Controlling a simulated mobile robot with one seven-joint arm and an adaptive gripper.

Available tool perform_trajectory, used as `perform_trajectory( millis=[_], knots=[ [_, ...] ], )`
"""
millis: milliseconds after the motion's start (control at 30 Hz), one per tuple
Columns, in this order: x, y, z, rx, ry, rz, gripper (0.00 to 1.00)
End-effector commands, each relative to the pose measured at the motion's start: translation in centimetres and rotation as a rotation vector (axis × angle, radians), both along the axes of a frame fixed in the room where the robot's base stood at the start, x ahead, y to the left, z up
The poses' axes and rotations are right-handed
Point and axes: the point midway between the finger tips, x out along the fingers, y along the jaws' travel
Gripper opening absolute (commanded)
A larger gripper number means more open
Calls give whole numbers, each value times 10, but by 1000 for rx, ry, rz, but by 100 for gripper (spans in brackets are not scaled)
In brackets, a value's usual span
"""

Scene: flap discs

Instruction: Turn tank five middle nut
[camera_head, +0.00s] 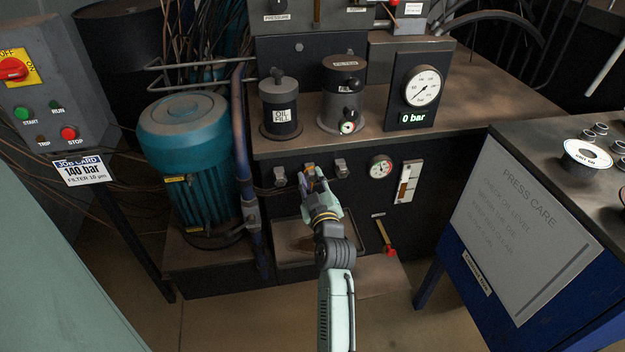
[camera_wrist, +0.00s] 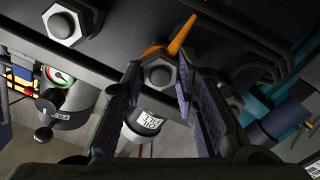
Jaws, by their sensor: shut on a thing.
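My gripper (camera_head: 315,182) reaches the front of the tank (camera_head: 265,200), at the middle of a row of nuts. In the wrist view, my gripper (camera_wrist: 160,84) has a finger on each side of the grey middle hex nut (camera_wrist: 158,73) and is shut on it. An orange pointer (camera_wrist: 176,38) sticks out beside this nut. In the head view my gripper mostly hides the middle nut. A left nut (camera_head: 280,176) and a right nut (camera_head: 341,168) sit on either side; one neighbouring nut is large in the wrist view (camera_wrist: 62,25).
A round gauge (camera_head: 381,166) and a level indicator (camera_head: 408,182) sit right of the nuts. The oil fill can (camera_head: 281,105) and filter (camera_head: 342,95) stand above. A teal motor (camera_head: 187,155) stands left.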

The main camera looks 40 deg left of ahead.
Motion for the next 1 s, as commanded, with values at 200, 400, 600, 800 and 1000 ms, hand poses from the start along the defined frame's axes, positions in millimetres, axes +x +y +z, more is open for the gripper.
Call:
perform_trajectory(
  millis=[200, 400, 600, 800, 1000],
  knots=[
    [0, 0, 0, 0, 0, 0, 5],
    [0, 0, 0, 2, 2, 0, 0],
    [0, 0, 0, 27, 32, 0, 0],
    [1, -1, 0, 100, 117, -1, 0],
    [1, -1, 1, 212, 249, -1, 0]
  ],
)
